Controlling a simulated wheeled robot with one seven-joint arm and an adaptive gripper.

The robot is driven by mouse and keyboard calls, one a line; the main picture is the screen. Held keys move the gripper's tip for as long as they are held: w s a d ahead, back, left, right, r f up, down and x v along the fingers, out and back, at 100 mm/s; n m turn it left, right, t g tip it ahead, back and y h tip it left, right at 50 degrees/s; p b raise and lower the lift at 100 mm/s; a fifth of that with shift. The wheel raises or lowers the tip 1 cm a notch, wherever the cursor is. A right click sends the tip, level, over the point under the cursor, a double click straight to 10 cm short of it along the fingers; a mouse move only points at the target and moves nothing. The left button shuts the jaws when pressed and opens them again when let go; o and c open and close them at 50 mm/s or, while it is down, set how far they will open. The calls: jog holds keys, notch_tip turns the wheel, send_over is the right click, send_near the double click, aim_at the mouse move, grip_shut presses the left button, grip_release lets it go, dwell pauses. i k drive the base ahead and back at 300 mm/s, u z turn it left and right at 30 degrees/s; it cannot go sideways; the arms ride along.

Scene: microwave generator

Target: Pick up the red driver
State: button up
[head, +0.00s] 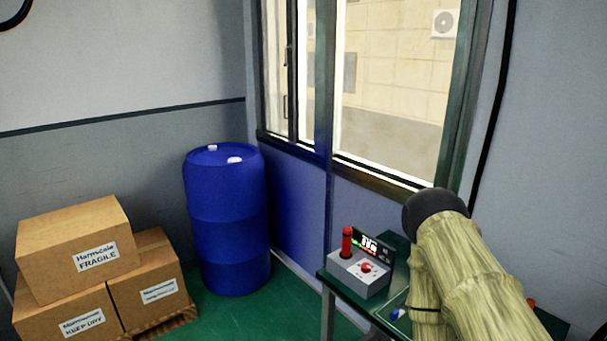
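No thing in view is clearly a red driver. A small orange-red thing (531,303) shows just past the right edge of my arm, mostly hidden by it; I cannot tell what it is. An upright red cylinder (347,243) with a dark band stands on a grey box-shaped device (357,278) with a red knob and a dark display. The device sits on a green-topped table (398,272). My arm, pale and striped with a dark rounded joint, covers much of the table on the right. My gripper is not in view.
A small blue-and-white item (398,313) lies on the table beside my arm. A blue barrel (228,220) stands in the corner by the window. Cardboard boxes (75,247) are stacked on a pallet at left. Green floor (240,318) is open between boxes and table.

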aim_at(346, 253)
jog(key=u, duration=5.9)
jog(key=k, duration=1.3)
jog(key=u, duration=0.9)
jog(key=i, duration=1.1)
jog(key=u, duration=0.2)
